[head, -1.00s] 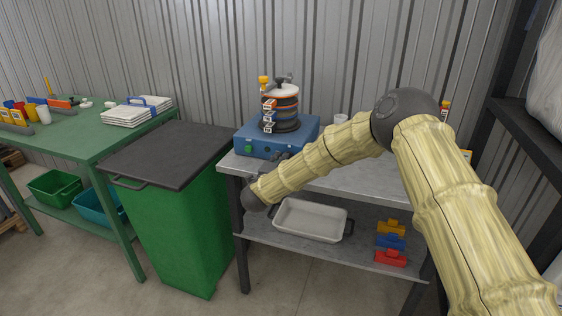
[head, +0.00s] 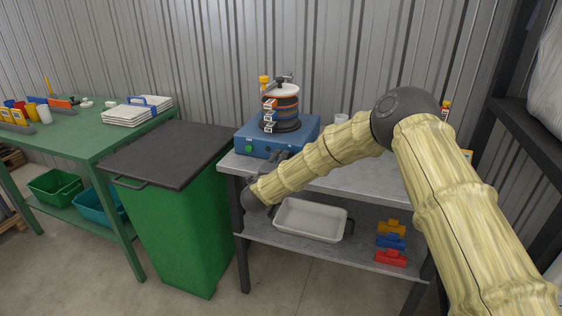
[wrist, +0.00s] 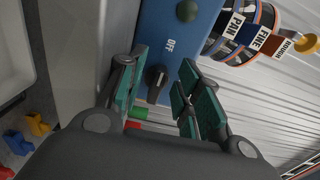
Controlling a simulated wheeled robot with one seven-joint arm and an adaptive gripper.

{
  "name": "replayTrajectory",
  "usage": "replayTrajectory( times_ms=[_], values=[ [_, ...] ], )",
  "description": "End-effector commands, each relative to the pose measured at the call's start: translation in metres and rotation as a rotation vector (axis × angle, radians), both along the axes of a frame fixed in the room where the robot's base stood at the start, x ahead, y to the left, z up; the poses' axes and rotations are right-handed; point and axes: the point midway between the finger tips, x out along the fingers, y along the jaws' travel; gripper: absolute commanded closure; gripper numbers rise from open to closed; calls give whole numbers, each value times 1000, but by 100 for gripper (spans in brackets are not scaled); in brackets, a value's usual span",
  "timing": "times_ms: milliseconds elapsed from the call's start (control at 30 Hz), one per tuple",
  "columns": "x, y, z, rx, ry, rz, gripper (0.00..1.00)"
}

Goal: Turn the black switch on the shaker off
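The shaker (head: 262,147) is a blue box with a stack of round sieves on top, on the metal bench. In the wrist view, the blue front of the shaker (wrist: 205,25) carries the black switch (wrist: 157,80), a knob with a small light mark. An "OFF" label is printed beside it. My gripper (wrist: 163,62) is open, with its green-padded fingers on either side of the switch. I cannot tell whether they touch it. In the head view my gripper (head: 276,157) is at the shaker's front, and the switch is hidden.
A green button (wrist: 187,10) sits on the shaker's front. A green bin (head: 180,215) stands left of the metal bench (head: 350,185). A white tray (head: 310,220) and coloured clips (head: 391,242) lie on the lower shelf. A green table (head: 70,140) is at left.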

Motion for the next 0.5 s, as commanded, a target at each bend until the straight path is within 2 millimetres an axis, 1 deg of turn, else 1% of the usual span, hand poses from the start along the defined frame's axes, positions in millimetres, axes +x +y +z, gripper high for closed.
replayTrajectory(
  times_ms=[167,500],
  values=[
    [-21,7,0,-1,1,2,66],
    [-79,27,-1,-1,1,3,66]
  ],
)
